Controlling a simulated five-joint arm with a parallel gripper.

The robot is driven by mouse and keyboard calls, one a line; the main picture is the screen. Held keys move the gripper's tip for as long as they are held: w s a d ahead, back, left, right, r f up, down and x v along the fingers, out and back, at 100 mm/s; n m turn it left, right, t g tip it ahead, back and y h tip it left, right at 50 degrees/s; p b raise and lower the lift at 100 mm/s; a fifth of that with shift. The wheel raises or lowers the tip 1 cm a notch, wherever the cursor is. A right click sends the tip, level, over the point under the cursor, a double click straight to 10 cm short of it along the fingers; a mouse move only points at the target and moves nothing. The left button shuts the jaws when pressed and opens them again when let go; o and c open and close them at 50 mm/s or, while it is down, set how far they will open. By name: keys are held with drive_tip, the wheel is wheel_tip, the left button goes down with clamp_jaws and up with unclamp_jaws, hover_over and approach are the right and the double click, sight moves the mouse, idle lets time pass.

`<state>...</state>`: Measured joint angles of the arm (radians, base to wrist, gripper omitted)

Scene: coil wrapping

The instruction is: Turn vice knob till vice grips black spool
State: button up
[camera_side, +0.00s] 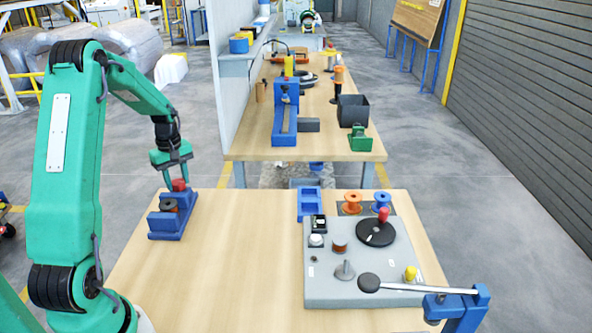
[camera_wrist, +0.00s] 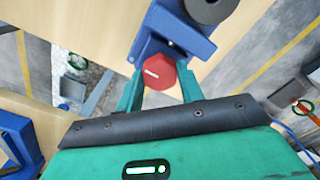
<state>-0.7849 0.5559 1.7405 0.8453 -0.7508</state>
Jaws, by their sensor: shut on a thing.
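The blue vice (camera_side: 172,217) stands at the left end of the near table, and it also shows in the wrist view (camera_wrist: 197,41). The black spool (camera_side: 169,205) sits upright in the vice between its jaws; the wrist view shows part of it (camera_wrist: 211,8) at the top edge. The red vice knob (camera_side: 180,185) is at the far end of the vice; in the wrist view the knob (camera_wrist: 160,72) has a white mark on its face. My gripper (camera_side: 175,184) is shut on the knob, with a green finger at each side (camera_wrist: 160,92). I cannot tell whether the jaws touch the spool.
A grey panel (camera_side: 320,275) with a black turntable (camera_side: 375,232) stands at the right of the table. A blue tray (camera_side: 309,203) and orange and blue spools (camera_side: 352,201) sit behind it. The table's middle (camera_side: 240,255) is clear. A second bench (camera_side: 240,150) stands farther back.

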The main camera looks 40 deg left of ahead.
drive_tip(key=m, duration=0.4)
drive_tip(key=shift+m, duration=0.3)
drive_tip(key=m, duration=0.4)
drive_tip(key=shift+r+m, duration=0.1)
drive_tip(key=shift+m, duration=0.2)
drive_tip(key=m, duration=0.8)
drive_tip(key=shift+m, duration=0.4)
drive_tip(key=o, duration=0.7)
